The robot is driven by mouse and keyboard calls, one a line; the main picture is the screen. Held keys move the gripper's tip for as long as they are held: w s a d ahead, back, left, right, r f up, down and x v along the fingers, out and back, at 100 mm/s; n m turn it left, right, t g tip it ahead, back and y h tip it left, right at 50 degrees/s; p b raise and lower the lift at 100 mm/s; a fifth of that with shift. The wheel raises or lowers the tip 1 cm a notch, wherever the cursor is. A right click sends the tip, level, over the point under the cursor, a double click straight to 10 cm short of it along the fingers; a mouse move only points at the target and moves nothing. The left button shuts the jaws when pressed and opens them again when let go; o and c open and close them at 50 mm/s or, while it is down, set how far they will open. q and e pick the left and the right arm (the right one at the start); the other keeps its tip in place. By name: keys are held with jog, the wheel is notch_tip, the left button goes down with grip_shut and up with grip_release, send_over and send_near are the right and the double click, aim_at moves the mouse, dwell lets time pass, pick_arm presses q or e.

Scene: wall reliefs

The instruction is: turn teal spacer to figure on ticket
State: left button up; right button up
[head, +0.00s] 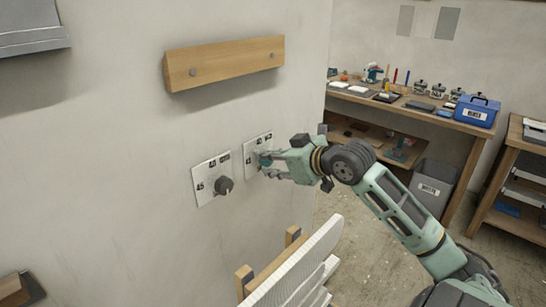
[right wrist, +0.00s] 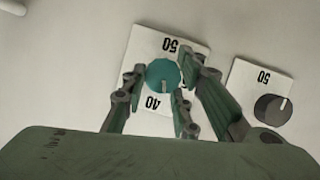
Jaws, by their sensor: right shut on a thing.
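The teal spacer (head: 264,159) is a round knob on a white number plate (head: 250,144) fixed to the wall. In the right wrist view, the teal spacer (right wrist: 160,70) has a pale pointer line toward the bottom of the picture, near the upside-down figure 40; a figure 50 is at the plate's top. My right gripper (head: 267,165) is at the wall with its fingers shut on either side of the teal spacer; the fingers also show in the right wrist view (right wrist: 161,85). They hide part of the plate. I cannot make out a ticket. My left gripper is out of view.
A dark grey knob (head: 224,185) on its own number plate is close beside, to the left in the head view. A wooden rail (head: 225,64) is above. A workbench (head: 400,103) is at the back right.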

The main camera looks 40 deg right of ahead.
jog(key=n+t+h+b, duration=0.1)
jog(key=n+t+b, duration=0.1)
jog(key=n, duration=0.4)
jog(key=n+t+h+b, duration=0.2)
jog(key=n+b, duration=0.1)
jog(key=n, duration=0.4)
jog(key=n+t+h+b, duration=0.2)
jog(key=n, duration=0.4)
jog(key=shift+s+a+f, duration=0.2)
jog(key=shift+a+f, duration=0.05)
jog(key=shift+a, duration=0.15)
jog(key=shift+d+f+n+t+y+b, duration=0.1)
jog(key=shift+n+t+y+b, duration=0.65)
jog(key=shift+n, duration=1.3)
jog(key=shift+a+f+n+t+y+b, duration=0.1)
jog(key=shift+n+t+y+b, duration=0.15)
jog(key=shift+n+y+b, duration=1.05)
jog(key=shift+d+f+n+t+y+b, duration=0.1)
jog(key=shift+n+t+y+b, duration=0.7)
jog(key=shift+n, duration=1.95)
jog(key=shift+g+h+b, duration=0.25)
jog(key=shift+g+b, duration=0.05)
jog(key=shift+b, duration=0.05)
